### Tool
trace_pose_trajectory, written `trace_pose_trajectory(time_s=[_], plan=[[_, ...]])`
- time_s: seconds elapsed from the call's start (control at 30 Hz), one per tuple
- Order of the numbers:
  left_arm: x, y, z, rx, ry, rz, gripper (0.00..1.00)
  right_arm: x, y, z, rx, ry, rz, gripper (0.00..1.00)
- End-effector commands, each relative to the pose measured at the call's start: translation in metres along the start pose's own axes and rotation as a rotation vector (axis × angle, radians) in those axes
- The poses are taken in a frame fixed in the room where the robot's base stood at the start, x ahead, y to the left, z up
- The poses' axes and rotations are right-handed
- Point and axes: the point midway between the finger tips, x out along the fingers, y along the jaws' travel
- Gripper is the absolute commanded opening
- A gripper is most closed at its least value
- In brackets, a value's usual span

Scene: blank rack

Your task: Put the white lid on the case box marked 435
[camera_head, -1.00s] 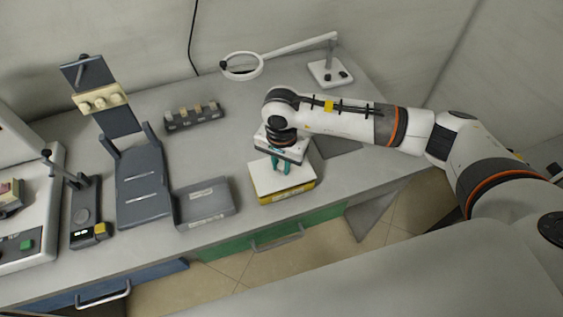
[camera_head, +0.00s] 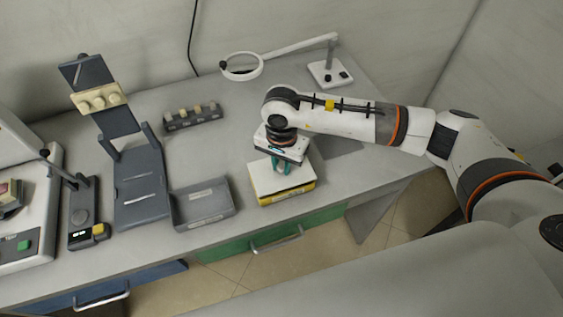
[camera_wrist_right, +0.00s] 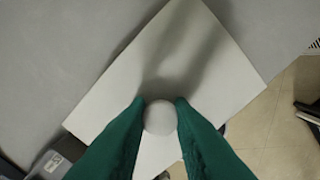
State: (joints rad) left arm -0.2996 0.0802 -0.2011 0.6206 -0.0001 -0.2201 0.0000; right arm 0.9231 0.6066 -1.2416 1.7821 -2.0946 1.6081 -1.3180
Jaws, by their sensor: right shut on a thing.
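The white lid (camera_head: 263,176) lies over the yellow case box (camera_head: 287,194) near the front edge of the table. Its knob (camera_wrist_right: 160,117) stands up from the lid in the right wrist view. My right gripper (camera_head: 281,168) is above the lid, with its green fingers (camera_wrist_right: 159,103) shut on the knob. The lid's plate (camera_wrist_right: 205,60) covers the top of the box from above. I cannot read the box's mark or tell whether the lid is fully seated. My left gripper is not in view.
A grey tray (camera_head: 203,204) stands just left of the box. A dark stand (camera_head: 142,188) and a small scale-like device (camera_head: 85,230) are farther left. A rack of small pieces (camera_head: 193,117) and a magnifier lamp (camera_head: 242,67) are behind. A dark flat patch lies right of the gripper.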

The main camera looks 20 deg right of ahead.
Motion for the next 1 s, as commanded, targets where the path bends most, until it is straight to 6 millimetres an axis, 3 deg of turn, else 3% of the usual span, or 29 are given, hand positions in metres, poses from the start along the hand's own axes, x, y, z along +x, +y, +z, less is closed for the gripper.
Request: trace_pose_trajectory(time_s=[1.0], plan=[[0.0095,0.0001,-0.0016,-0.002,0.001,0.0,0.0,0.0019,0.0,0.0003,0.0,-0.001,0.0,0.0]])
